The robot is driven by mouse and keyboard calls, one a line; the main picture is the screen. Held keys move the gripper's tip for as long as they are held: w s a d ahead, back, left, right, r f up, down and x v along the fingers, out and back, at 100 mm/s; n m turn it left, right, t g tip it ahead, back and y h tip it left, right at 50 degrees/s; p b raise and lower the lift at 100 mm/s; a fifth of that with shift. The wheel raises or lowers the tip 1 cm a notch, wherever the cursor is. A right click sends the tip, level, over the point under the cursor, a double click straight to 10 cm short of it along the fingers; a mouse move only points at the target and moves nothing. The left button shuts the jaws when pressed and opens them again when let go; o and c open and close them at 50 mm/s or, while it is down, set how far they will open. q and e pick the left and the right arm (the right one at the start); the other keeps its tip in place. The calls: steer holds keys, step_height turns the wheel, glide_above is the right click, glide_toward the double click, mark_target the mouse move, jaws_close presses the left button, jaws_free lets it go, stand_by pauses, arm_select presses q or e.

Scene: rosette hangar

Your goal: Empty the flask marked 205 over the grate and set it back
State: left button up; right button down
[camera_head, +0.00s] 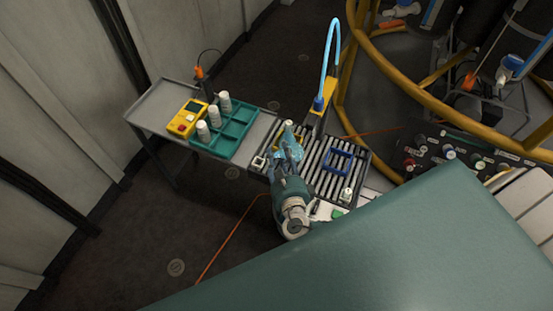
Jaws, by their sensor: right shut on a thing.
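My right gripper (290,138) is over the left part of the slatted grate (314,164). It is shut on a small pale object (288,124), probably a flask, whose light top shows just beyond the fingers. The fingers hide most of it. I cannot read a number on it, nor tell its tilt or whether anything flows from it. Several white flasks (225,102) stand upright in the teal rack (240,130) to the left of the grate; their marks are too small to read. My left gripper is not in view.
A yellow device (187,117) lies beside the rack on the grey side table (155,107). A light-blue hose (329,60) arches up behind the grate. A blue square frame (339,161) and a small white bottle (346,195) are at the grate's right. Yellow railing (352,108) curves close behind.

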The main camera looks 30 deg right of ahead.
steer(key=shift+d+f+n+t+h+b, duration=0.15)
steer(key=shift+d+n+t+h+b, duration=0.1)
steer(key=shift+n+b, duration=0.3)
steer(key=shift+d+f+n+t+h+b, duration=0.15)
steer(key=shift+n+t+h+b, duration=0.2)
steer(key=shift+n, duration=0.3)
steer(key=n, duration=0.1)
steer(key=r+n, duration=0.1)
steer(key=shift+w+n+t+p, duration=0.1)
steer(key=shift+n+t+p, duration=0.2)
steer(key=shift+t, duration=0.1)
steer(key=n, duration=0.2)
steer(key=n+t, duration=0.1)
steer(key=n, duration=0.1)
steer(key=shift+r+t, duration=0.3)
steer(key=shift+r, duration=0.1)
steer(key=n, duration=0.2)
steer(key=n+t, duration=0.1)
steer(key=shift+a+r+n+b, duration=0.15)
steer(key=shift+r+n+b, duration=0.2)
steer(key=shift+r+n, duration=0.05)
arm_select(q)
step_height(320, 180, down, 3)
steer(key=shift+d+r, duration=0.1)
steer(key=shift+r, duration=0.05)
arm_select(e)
steer(key=shift+a, duration=0.1)
